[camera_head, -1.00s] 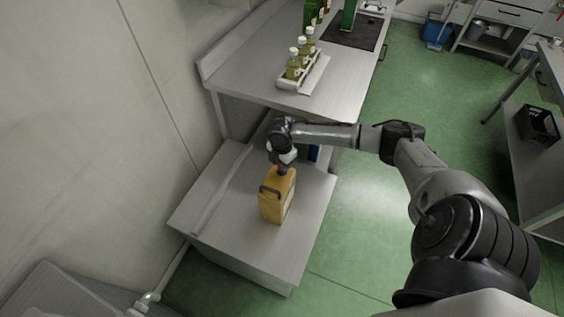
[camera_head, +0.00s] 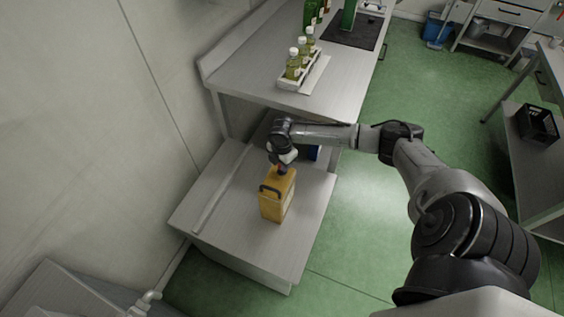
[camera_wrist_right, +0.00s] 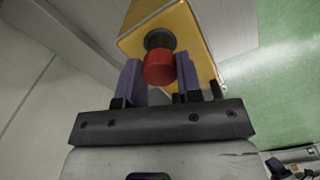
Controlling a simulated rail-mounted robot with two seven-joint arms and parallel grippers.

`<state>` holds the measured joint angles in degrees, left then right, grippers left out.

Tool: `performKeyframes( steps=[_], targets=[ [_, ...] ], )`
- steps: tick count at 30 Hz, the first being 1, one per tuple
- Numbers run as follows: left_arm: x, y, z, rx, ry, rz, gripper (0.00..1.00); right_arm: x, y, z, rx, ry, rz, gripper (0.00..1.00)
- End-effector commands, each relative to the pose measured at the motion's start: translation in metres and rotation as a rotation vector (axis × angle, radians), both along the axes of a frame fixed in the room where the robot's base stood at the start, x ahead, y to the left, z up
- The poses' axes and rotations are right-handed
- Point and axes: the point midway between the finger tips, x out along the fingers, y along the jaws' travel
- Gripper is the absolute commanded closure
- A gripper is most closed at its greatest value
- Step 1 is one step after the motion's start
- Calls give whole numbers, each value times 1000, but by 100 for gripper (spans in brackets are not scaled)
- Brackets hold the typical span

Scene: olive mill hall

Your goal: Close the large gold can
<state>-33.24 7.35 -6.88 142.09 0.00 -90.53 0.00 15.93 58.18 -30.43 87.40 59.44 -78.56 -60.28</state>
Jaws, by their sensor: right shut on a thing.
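The large gold can (camera_head: 276,196) stands upright on a low metal table, its dark handle toward the left. In the right wrist view the can's gold body (camera_wrist_right: 180,28) fills the upper middle. A red cap (camera_wrist_right: 159,67) sits at the can's dark neck, between the fingers. My right gripper (camera_head: 283,170) is at the top of the can. In the right wrist view its purple fingers (camera_wrist_right: 158,78) are on both sides of the red cap, shut on it. Whether the cap is fully seated on the neck I cannot tell. My left gripper is not in view.
The low table (camera_head: 240,247) has bare room around the can. A higher metal bench (camera_head: 240,78) behind holds a white rack (camera_head: 312,78) of bottles. A wall stands close on the left. Green floor is open to the right.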

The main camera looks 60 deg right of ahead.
Motion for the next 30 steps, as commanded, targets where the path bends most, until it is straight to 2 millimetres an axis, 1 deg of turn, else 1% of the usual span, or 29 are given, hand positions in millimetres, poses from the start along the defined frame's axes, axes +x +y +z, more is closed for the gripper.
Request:
performKeyframes(
  steps=[15, 30],
  targets=[
    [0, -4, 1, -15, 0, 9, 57, 0, 0, -3, 0, 1, -1, 84],
    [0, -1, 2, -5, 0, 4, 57, 0, 0, -10, 0, 1, 0, 84]
  ],
)
